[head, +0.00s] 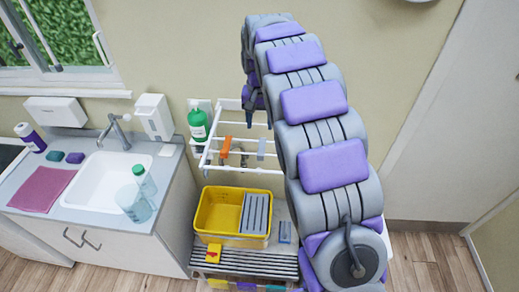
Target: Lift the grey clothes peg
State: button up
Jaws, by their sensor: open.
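A small grey piece that looks like the grey clothes peg (261,149) hangs upright on a bar of the white wall rack (211,150). My gripper (257,117) points down at the far end of my arm, near the rack's back right part. It appears a little above and behind the grey peg in the picture, apart from it. Its fingers are small and partly hidden by my arm, but they are open and nothing shows between them.
An orange peg (226,148) is on the rack to the left. A green bottle (198,123) stands at its left end. Below are a yellow tub (208,213) and a slatted shelf (232,261). A sink counter (75,208) is at left. My arm hides the rack's right side.

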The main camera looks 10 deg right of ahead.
aim_at(261, 153)
notch_tip(261, 153, down, 13)
jog(key=shift+d+f+p, duration=0.15)
jog(key=shift+f+p, duration=0.05)
jog(key=shift+p, duration=0.25)
jog(key=shift+f, duration=0.35)
grip_shut()
dwell(0.3)
